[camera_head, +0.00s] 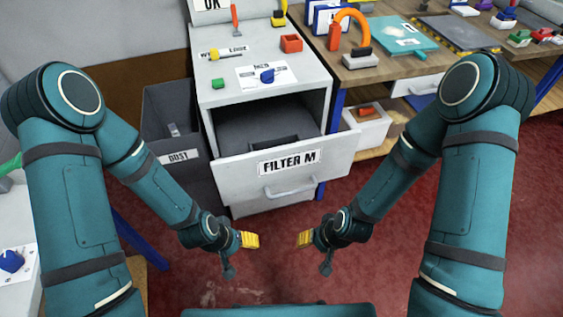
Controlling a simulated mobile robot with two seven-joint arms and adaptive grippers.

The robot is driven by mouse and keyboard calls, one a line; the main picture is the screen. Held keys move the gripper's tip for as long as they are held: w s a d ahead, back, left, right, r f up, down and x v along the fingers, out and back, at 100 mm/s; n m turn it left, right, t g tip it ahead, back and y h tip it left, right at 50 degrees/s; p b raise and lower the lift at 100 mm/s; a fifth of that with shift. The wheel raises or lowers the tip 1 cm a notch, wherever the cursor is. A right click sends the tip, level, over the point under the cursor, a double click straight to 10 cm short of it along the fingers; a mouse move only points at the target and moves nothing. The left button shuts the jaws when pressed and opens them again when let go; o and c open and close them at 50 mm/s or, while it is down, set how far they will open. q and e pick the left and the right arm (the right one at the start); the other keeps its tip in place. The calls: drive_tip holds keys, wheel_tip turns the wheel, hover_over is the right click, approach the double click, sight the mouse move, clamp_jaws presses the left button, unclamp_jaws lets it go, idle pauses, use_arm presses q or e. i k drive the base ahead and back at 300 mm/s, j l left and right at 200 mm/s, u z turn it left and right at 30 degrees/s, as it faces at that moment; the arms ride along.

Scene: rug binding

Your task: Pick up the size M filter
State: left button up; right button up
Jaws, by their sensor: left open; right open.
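A drawer labelled "FILTER M" (240,176) stands pulled out of the white cabinet. Inside it, a dark grey shape (245,132) fills much of the space, with a darker piece (275,146) near the front wall. I cannot tell which of these is the filter. My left gripper (250,240) and my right gripper (304,239) both show yellow fingertips. They are open and empty, facing each other in front of and below the drawer front, apart from it.
A grey bin labelled "DUST" (180,174) stands left of the drawer. A wooden workbench (375,72) is at the right. The red floor in front is clear.

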sight(324, 15)
drive_tip(key=i+l+z, duration=0.2)
drive_tip(key=l+z, duration=0.2)
drive_tip(key=i+l+z, duration=0.25)
drive_tip(key=l+z, duration=0.2)
drive_tip(key=i+l+z, duration=0.25)
drive_tip(key=z, duration=0.15)
drive_tip(key=i+l+u, duration=0.2)
drive_tip(key=i+u, duration=0.15)
drive_tip(key=i+l+u, duration=0.35)
drive_tip(key=k, duration=0.05)
